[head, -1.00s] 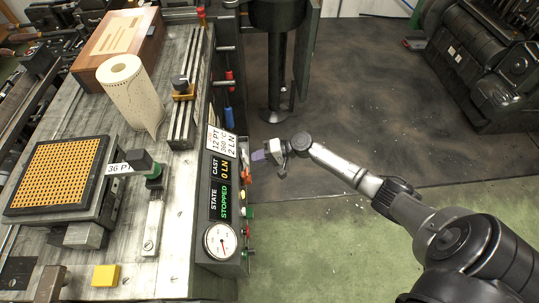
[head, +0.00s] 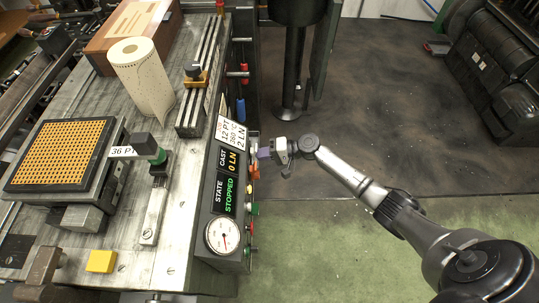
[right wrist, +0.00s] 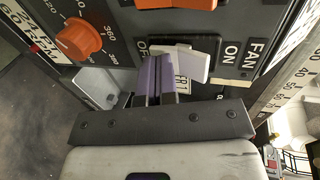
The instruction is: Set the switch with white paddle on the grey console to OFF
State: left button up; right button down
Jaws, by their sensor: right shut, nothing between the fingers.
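The switch with the white paddle (right wrist: 196,64) is on the dark grey console (right wrist: 235,22) in the right wrist view. "ON" and "FAN" are printed to its right, and a partly hidden "OFF" to its left. My right gripper (right wrist: 158,75) is shut and empty, with its purple fingers at the paddle's left, OFF-side end. They overlap the paddle in the picture; I cannot tell whether they touch. In the head view my right gripper (head: 264,152) is at the right side of the console (head: 226,192), hiding the paddle there. My left gripper is not in view.
An orange knob (right wrist: 79,39) sits left of the switch in the right wrist view, and an orange paddle (right wrist: 176,3) lies above it. In the head view a round gauge (head: 222,236) is on the console's near end.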

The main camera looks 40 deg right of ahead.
jog(key=s+d, duration=0.9)
jog(key=d, duration=0.1)
jog(key=shift+d+f+p, duration=0.15)
jog(key=shift+d+p, duration=0.2)
jog(key=shift+p, duration=0.05)
dwell(0.5)
